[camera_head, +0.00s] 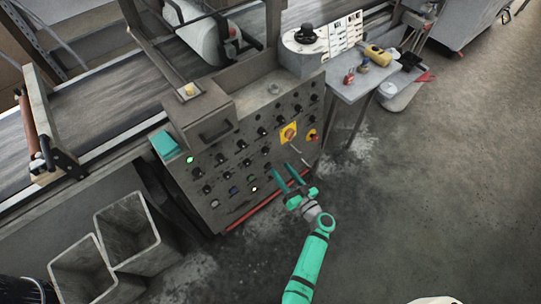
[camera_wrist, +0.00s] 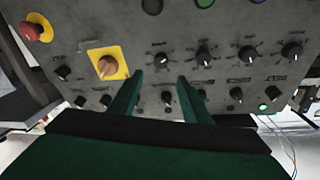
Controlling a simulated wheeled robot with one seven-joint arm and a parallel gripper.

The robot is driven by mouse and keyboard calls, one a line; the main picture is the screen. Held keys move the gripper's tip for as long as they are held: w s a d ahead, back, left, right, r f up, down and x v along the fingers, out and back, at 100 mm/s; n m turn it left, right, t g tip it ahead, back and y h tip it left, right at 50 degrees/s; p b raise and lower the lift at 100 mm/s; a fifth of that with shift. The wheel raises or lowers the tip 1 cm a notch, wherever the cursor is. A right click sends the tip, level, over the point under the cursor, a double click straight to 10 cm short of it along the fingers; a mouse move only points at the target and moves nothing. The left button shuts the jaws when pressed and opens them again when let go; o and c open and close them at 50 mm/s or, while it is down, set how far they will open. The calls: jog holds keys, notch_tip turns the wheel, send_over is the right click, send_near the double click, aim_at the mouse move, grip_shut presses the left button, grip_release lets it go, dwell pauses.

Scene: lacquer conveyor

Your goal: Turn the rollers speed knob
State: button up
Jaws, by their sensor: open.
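The grey control panel (camera_head: 250,145) carries several black knobs with small labels. I cannot read the labels, so I cannot tell which is the rollers speed knob. My gripper (camera_head: 290,174) is in front of the panel's lower right part, with its two green fingers pointing at it. In the wrist view my gripper (camera_wrist: 161,80) is open and empty. One black knob (camera_wrist: 160,60) shows just past the gap between the fingertips, and another black knob (camera_wrist: 167,97) shows between the fingers. I cannot tell whether a fingertip touches the panel.
A red emergency button (camera_wrist: 38,28) and an orange-red knob on a yellow plate (camera_wrist: 107,66) are left of the fingers in the wrist view. A conveyor (camera_head: 90,98) runs behind the panel. A side table (camera_head: 352,88) stands right. Two grey bins (camera_head: 128,226) stand left. The right floor is clear.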

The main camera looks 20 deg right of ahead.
aim_at(267, 152)
jog(key=x, duration=0.8)
jog(key=shift+w, duration=0.15)
jog(key=shift+w+a, duration=0.35)
jog(key=shift+w, duration=0.15)
jog(key=shift+d, duration=0.1)
jog(key=c, duration=1)
